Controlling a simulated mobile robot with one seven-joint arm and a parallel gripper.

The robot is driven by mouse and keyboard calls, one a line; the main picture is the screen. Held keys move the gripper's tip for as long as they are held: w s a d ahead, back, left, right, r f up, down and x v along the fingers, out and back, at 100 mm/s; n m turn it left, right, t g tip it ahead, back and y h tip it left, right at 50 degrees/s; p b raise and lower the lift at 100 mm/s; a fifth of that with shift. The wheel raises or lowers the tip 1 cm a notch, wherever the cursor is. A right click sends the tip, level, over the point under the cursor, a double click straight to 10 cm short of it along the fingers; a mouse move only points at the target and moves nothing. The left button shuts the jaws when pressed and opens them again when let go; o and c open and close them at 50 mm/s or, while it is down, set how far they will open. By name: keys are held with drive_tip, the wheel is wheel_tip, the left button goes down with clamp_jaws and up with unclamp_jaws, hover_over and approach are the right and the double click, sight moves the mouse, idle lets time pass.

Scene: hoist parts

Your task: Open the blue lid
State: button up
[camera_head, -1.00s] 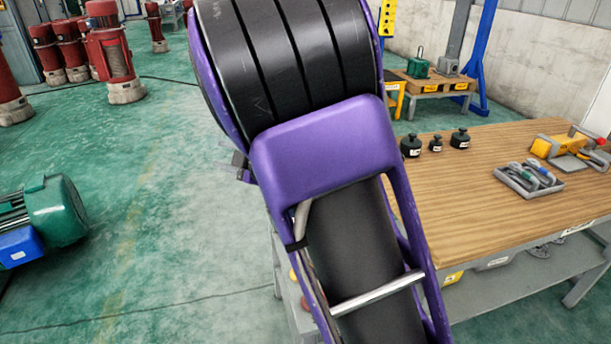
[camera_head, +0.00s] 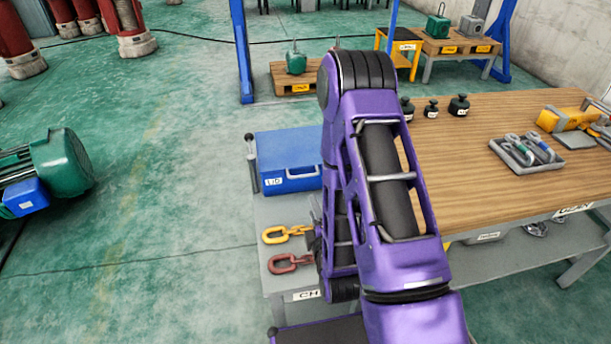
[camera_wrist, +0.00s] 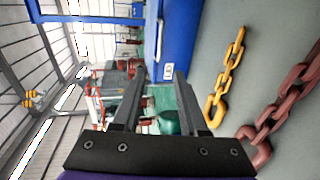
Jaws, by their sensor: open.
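The blue lid (camera_head: 288,148) tops a blue box on the grey table, left of my arm in the head view. A white LID label and a pale handle show on its front, and it looks closed. My arm hides its right end. In the wrist view the blue lid and box (camera_wrist: 178,30) show at the top, turned sideways. My gripper (camera_wrist: 158,95) is open with nothing between its fingers. It points past the box's front edge and is apart from it. In the head view the gripper is mostly hidden by my arm.
A yellow chain (camera_head: 287,233) and a brown chain (camera_head: 290,263) lie on the grey table in front of the box. A dark upright post (camera_head: 252,165) stands at the box's left end. A wooden workbench (camera_head: 470,165) with black weights (camera_head: 459,105) and a tray (camera_head: 527,153) is right.

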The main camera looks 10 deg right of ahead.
sight(301, 176)
drive_tip(key=b+x, duration=0.7)
drive_tip(key=x, duration=1)
drive_tip(key=shift+w, duration=0.2)
clamp_jaws()
idle(1.0)
